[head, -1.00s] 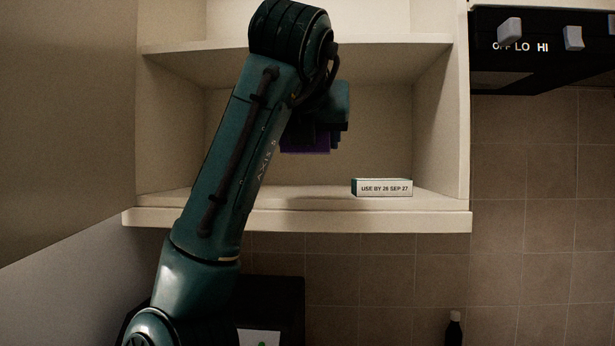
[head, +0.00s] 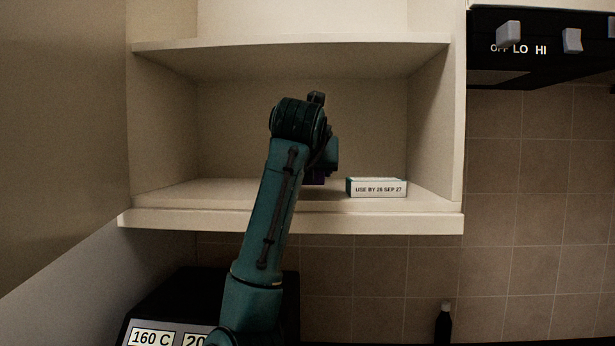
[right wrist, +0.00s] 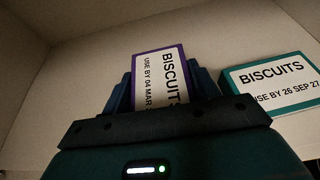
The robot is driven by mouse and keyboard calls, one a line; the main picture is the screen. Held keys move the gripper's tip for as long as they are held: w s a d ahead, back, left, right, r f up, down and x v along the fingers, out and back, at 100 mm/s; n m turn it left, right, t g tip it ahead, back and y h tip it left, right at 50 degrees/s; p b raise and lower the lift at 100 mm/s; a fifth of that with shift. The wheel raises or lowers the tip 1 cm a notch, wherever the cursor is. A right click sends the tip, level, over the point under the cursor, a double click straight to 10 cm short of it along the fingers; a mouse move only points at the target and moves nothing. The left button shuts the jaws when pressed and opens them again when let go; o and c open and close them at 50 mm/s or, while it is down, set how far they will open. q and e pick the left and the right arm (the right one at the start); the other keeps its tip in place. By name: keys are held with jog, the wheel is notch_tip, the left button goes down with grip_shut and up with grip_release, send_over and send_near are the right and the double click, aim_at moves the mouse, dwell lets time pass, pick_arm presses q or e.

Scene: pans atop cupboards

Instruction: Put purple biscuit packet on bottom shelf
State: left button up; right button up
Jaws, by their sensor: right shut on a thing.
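The purple biscuit packet (head: 318,181) shows as a small purple patch behind my arm, low inside the open cupboard. In the right wrist view the packet (right wrist: 160,72) has a white face reading BISCUITS and USE BY 04 MAR, with purple edges. My right gripper (right wrist: 162,88) is shut on it, a finger on each side. In the head view my arm hides most of this gripper (head: 328,160). The packet is just above or on the bottom shelf (head: 220,192); I cannot tell whether it touches. My left gripper is not in view.
A teal-edged biscuit packet (head: 376,188), USE BY 26 SEP 27, lies on the bottom shelf just right of the held one. An upper shelf board (head: 290,50) is overhead. The shelf's left part looks bare. A dark bottle (head: 444,325) stands below right.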

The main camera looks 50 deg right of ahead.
jog(key=shift+f, duration=0.65)
jog(key=shift+w+d+f+p, duration=0.15)
jog(key=shift+d+f+p, duration=0.05)
jog(key=shift+f+p, duration=0.15)
jog(key=shift+f, duration=0.2)
jog(key=o, duration=1.1)
jog(key=shift+r, duration=0.1)
jog(key=shift+r, duration=0.3)
jog(key=b+v, duration=0.3)
jog(key=v, duration=0.9)
